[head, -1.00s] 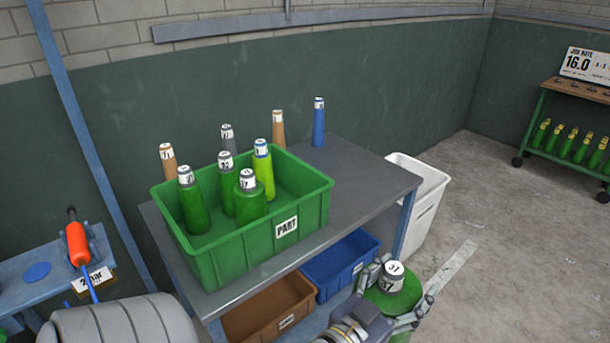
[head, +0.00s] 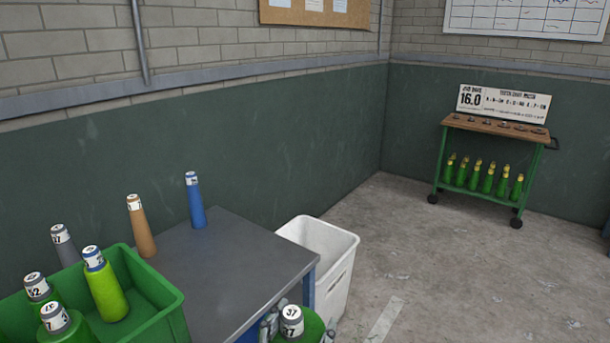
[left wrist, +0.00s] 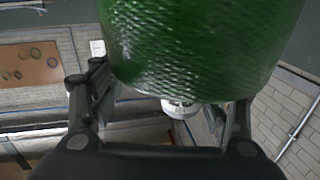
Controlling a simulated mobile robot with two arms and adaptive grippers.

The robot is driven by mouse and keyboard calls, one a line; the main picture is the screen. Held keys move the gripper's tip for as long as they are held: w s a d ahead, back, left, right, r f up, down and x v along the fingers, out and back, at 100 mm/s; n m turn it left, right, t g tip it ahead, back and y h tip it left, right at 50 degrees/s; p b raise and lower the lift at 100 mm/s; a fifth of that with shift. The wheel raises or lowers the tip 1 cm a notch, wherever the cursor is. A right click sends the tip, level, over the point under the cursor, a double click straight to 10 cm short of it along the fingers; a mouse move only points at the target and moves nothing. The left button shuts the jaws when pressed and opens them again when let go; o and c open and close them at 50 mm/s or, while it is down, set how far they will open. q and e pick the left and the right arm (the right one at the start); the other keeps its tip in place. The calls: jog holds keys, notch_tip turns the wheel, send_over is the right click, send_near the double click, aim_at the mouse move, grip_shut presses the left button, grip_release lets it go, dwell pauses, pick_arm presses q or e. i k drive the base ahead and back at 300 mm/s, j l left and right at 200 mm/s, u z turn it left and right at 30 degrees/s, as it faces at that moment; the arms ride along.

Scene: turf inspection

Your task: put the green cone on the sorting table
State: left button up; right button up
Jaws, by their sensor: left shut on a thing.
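The green cone (head: 312,326) with a white-and-grey top marked 37 is at the bottom edge of the head view, just in front of the grey table. My left gripper (head: 296,333) is shut on it; a finger shows at its left side and most of the gripper is cut off. In the left wrist view the cone's green textured body (left wrist: 205,45) fills the top between the fingers (left wrist: 165,115). The grey-topped table (head: 240,262) stands behind and left of the cone, its right part bare. No readable label names it the sorting table. My right gripper is out of view.
A green bin (head: 168,312) with several cones covers the table's left part. A brown cone (head: 141,228) and a blue cone (head: 195,203) stand along its back. A white bin (head: 335,262) stands right of the table.

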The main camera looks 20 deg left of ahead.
aim_at(231, 271)
jog(key=i+l+u, duration=0.3)
jog(key=i+u, duration=0.15)
jog(key=i, duration=0.15)
jog(key=i+l+u, duration=0.5)
jog(key=i, duration=0.05)
